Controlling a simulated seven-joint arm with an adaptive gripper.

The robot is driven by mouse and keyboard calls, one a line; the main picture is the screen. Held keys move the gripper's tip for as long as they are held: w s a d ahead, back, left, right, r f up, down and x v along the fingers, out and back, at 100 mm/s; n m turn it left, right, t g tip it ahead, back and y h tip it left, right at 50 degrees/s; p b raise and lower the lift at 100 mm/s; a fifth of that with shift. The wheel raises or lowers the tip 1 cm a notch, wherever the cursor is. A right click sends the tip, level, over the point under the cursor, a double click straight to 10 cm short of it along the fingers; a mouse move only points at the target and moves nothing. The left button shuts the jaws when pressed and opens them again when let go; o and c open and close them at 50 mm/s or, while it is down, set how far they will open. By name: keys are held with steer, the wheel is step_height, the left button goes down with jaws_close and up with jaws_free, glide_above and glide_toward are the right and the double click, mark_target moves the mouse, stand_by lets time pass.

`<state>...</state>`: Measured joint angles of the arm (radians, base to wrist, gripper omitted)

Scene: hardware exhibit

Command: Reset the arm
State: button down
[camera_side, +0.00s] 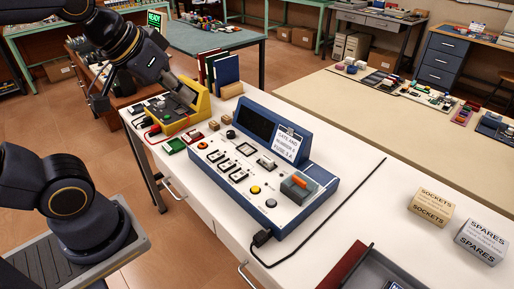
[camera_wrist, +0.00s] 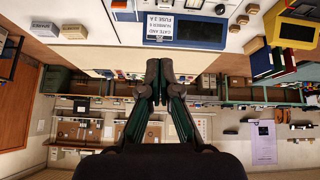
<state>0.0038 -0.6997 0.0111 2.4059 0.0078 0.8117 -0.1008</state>
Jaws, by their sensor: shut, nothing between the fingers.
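My gripper (camera_wrist: 158,88) shows in the wrist view with its fingers together and nothing between them. In the side view my arm comes from the left edge, and my gripper (camera_side: 98,103) hangs in the air at upper left, left of the yellow meter box (camera_side: 186,110). The blue and white control panel (camera_side: 262,165) stands on the white bench, apart from my gripper. It has a dark screen, switches, buttons and an orange-handled lever (camera_side: 300,183). Its label card also shows in the wrist view (camera_wrist: 176,30).
Red, green and blue books (camera_side: 226,72) stand behind the meter box. Boxes marked sockets (camera_side: 430,214) and spares (camera_side: 481,241) sit at right. A black cable (camera_side: 330,222) runs along the white bench (camera_side: 385,185). A grey tray (camera_side: 385,278) lies in front.

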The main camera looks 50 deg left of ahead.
steer(key=shift+m+g, duration=0.5)
steer(key=shift+g, duration=0.3)
steer(key=s+f, duration=0.4)
steer(key=shift+d, duration=0.15)
